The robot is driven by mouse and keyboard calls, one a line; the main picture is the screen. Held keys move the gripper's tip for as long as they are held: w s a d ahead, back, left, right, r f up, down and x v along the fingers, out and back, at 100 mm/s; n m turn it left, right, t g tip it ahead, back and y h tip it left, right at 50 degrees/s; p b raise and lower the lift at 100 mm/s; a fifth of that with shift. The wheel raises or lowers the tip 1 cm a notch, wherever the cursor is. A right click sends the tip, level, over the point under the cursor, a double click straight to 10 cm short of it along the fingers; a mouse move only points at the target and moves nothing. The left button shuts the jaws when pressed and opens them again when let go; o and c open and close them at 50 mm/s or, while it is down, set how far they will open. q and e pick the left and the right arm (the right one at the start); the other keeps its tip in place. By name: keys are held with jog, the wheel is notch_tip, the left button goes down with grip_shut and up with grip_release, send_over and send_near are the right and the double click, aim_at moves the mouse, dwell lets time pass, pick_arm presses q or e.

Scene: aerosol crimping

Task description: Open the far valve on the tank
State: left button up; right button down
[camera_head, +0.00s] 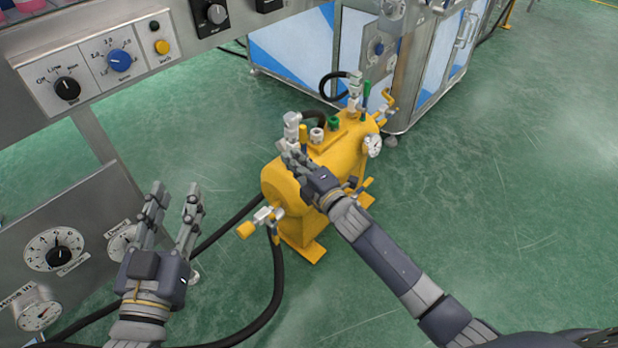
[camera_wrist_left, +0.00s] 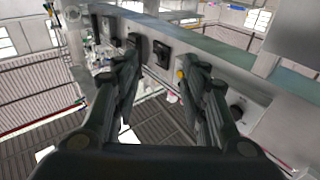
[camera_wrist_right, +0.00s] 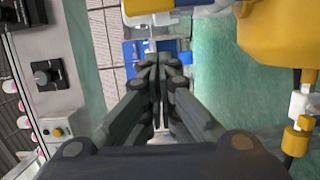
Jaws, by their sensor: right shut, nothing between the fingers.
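The yellow tank (camera_head: 335,155) stands on the green floor, and part of it shows at the upper right of the right wrist view (camera_wrist_right: 285,38). At its far end, a grey valve fitting (camera_head: 355,85) stands upright beside a green lever (camera_head: 367,91). A nearer top fitting (camera_head: 292,122) has an upright yellow lever (camera_head: 303,134). A yellow-handled valve (camera_head: 247,228) sticks out at the near end. My right gripper (camera_head: 288,152) is shut and empty, over the tank's near half by the nearer fitting; contact is unclear. My left gripper (camera_head: 175,195) is open and empty, left of the tank.
A control panel with a blue knob (camera_head: 119,60) and dials (camera_head: 54,249) stands on the left. A blue-and-white cabinet (camera_head: 300,52) is behind the tank. A black hose (camera_head: 278,290) lies in front of the tank. The floor at right (camera_head: 520,180) is clear.

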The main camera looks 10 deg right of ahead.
pick_arm(q)
notch_tip(320, 180, down, 9)
jog(key=s+a+g+y+p, duration=0.1)
jog(key=s+a+g+p, duration=0.1)
jog(key=g, duration=0.3)
jog(key=shift+f+y, duration=0.2)
jog(key=shift+y, duration=0.2)
pick_arm(e)
jog(key=v, duration=0.8)
pick_arm(q)
jog(key=shift+s, duration=0.1)
pick_arm(e)
jog(key=shift+a+r, duration=0.1)
jog(key=shift+a, duration=0.1)
